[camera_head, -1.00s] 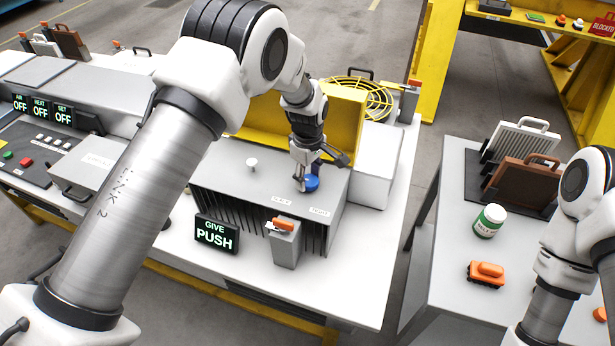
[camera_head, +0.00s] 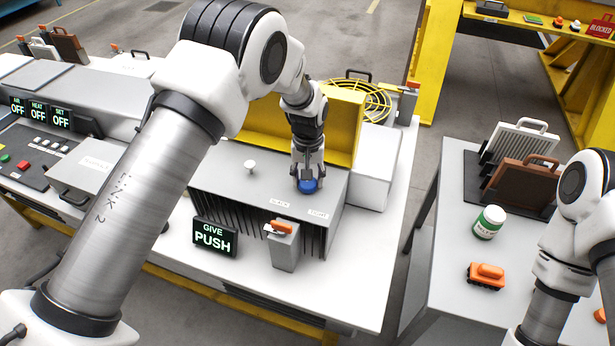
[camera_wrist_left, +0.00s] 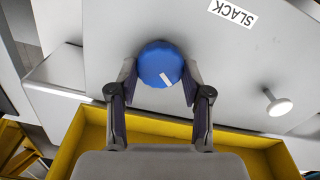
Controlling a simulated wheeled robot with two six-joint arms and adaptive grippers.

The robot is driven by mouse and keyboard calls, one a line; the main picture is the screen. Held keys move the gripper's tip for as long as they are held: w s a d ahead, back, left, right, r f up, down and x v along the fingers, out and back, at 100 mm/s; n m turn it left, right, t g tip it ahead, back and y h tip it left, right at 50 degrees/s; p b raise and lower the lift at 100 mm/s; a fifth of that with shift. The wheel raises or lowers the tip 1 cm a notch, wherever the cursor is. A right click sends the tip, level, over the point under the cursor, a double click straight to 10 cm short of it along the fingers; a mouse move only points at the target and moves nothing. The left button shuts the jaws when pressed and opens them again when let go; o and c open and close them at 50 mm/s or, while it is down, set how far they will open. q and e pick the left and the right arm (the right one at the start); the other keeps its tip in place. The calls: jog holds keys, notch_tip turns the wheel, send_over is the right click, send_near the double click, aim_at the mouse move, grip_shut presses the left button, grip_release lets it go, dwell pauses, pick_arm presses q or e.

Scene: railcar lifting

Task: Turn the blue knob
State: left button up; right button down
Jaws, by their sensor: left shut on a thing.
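The blue knob (camera_head: 309,185) stands on the top of a grey finned box (camera_head: 222,172). In the left wrist view the knob (camera_wrist_left: 160,65) is round, with a short white mark on its face. My left gripper (camera_head: 308,180) reaches down onto it from above. In the left wrist view its two fingers (camera_wrist_left: 160,82) sit on either side of the knob and are shut on it. My right arm shows at the right edge of the head view, but its gripper is out of the picture.
A white knob (camera_head: 250,165) and a label reading SLACK (camera_wrist_left: 232,12) are on the same box top. A yellow panel (camera_head: 345,125) rises close behind. A GIVE PUSH display (camera_head: 214,237) and an orange-handled post (camera_head: 284,245) stand in front.

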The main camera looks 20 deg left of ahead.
pick_arm(q)
jog(key=m, duration=0.4)
jog(key=shift+s+d+f+m, duration=0.1)
jog(key=shift+s+f+m, duration=0.1)
jog(key=shift+m, duration=0.1)
jog(key=m, duration=0.3)
jog(key=shift+m, duration=0.4)
jog(key=m, duration=0.4)
jog(key=shift+s+d+p, duration=0.1)
jog(key=shift+p, duration=0.3)
jog(key=m, duration=0.5)
jog(key=m+p, duration=0.1)
jog(key=m, duration=0.3)
jog(key=shift+s+m, duration=0.1)
jog(key=shift+m, duration=0.2)
jog(key=m, duration=0.3)
jog(key=shift+r+m+p, duration=0.1)
jog(key=shift+m+p, duration=0.2)
jog(key=m, duration=0.4)
jog(key=shift+s+p, duration=0.1)
jog(key=shift+p, duration=0.25)
jog(key=shift+m+p, duration=0.3)
jog(key=shift+m, duration=1.8)
